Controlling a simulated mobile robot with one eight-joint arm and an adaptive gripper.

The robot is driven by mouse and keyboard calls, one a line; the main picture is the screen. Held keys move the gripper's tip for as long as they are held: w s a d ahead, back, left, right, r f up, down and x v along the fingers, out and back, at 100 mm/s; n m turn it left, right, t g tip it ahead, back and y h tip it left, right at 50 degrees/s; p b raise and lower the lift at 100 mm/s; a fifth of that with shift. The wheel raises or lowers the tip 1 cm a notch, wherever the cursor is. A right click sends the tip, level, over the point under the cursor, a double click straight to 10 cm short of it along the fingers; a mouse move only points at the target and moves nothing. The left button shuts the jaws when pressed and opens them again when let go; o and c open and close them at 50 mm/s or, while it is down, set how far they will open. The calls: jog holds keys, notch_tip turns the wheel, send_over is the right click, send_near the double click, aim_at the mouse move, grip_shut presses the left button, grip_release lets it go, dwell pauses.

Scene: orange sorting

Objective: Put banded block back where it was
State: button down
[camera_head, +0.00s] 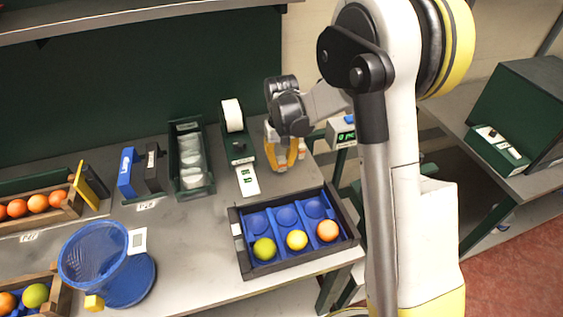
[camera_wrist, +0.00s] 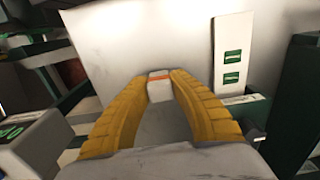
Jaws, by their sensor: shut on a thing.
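My gripper (camera_head: 285,163) has yellow fingers and hangs over the back right part of the grey table, just right of the label dispenser. In the wrist view my gripper (camera_wrist: 158,84) is shut on a small pale block with an orange band, the banded block (camera_wrist: 158,88), held between the fingertips. The block's lower part blends with the pale surface behind it, so I cannot tell whether it touches the table. In the head view the fingers largely hide the block.
The label dispenser (camera_head: 237,146) with its white strip stands close left of my gripper. A black tray (camera_head: 240,249) with blue cups and several fruits lies in front. A device with a green display (camera_head: 342,133) is behind right. A blue basket (camera_head: 128,279) stands front left.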

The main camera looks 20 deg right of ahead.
jog(key=shift+f, duration=0.25)
jog(key=c, duration=0.8)
grip_release()
jog(key=shift+o, duration=0.2)
jog(key=shift+r, duration=0.15)
jog(key=shift+r+p, duration=2.4)
jog(key=shift+r, duration=1.55)
